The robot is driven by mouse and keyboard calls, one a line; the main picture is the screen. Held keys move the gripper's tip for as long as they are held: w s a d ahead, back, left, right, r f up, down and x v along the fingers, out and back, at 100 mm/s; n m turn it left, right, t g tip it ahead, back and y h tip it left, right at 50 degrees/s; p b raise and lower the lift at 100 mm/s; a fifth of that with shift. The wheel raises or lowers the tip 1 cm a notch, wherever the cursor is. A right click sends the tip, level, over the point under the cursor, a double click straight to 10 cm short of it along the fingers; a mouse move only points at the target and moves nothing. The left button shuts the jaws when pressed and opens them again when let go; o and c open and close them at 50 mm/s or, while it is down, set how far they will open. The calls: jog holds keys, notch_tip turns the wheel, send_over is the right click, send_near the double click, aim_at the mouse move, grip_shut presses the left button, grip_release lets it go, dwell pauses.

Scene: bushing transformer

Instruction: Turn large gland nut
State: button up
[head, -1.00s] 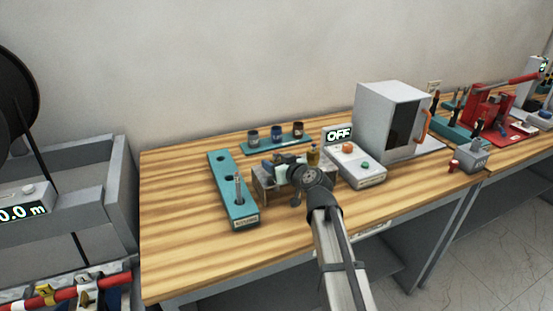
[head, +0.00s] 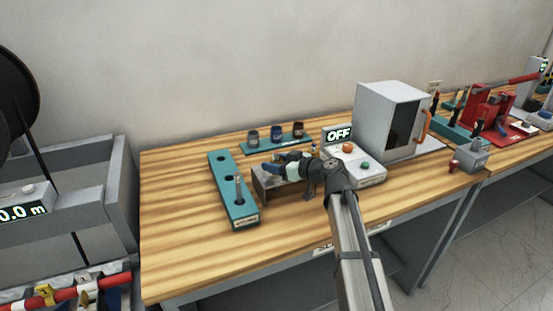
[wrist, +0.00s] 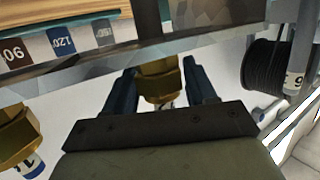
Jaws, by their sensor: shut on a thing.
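In the wrist view my gripper (wrist: 157,85) has one dark blue finger on each side of a brass hex gland nut (wrist: 160,80), and it is shut on it. The fingers and the gripper body hide part of the nut. A second brass gland (wrist: 15,135) shows at the left edge of the wrist view, apart from the fingers. In the head view my gripper (head: 268,167) points left over the small metal stand (head: 266,190). The held nut cannot be made out there.
A teal strip with holes (head: 232,190) and an upright metal pin lies left of the stand. Several cups (head: 276,132) stand behind on a teal rack. A switch box reading OFF (head: 362,160) and a grey cabinet (head: 385,115) are to the right.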

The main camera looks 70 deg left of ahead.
dwell(0.3)
jog(key=shift+w+a+n+g+h, duration=0.2)
jog(key=shift+n+g+h, duration=0.2)
jog(key=shift+n+g, duration=0.25)
jog(key=shift+s+d+n+g+h, duration=0.15)
jog(key=shift+d+n+g+h, duration=0.05)
jog(key=shift+n+g+h, duration=0.4)
jog(key=shift+a+n+g+h, duration=0.2)
jog(key=shift+n+g+h, duration=0.1)
jog(key=shift+n+g, duration=0.2)
jog(key=shift+d+n+g+h, duration=0.2)
jog(key=shift+n+g+h, duration=0.35)
jog(key=shift+h, duration=0.05)
jog(key=o, duration=1.4)
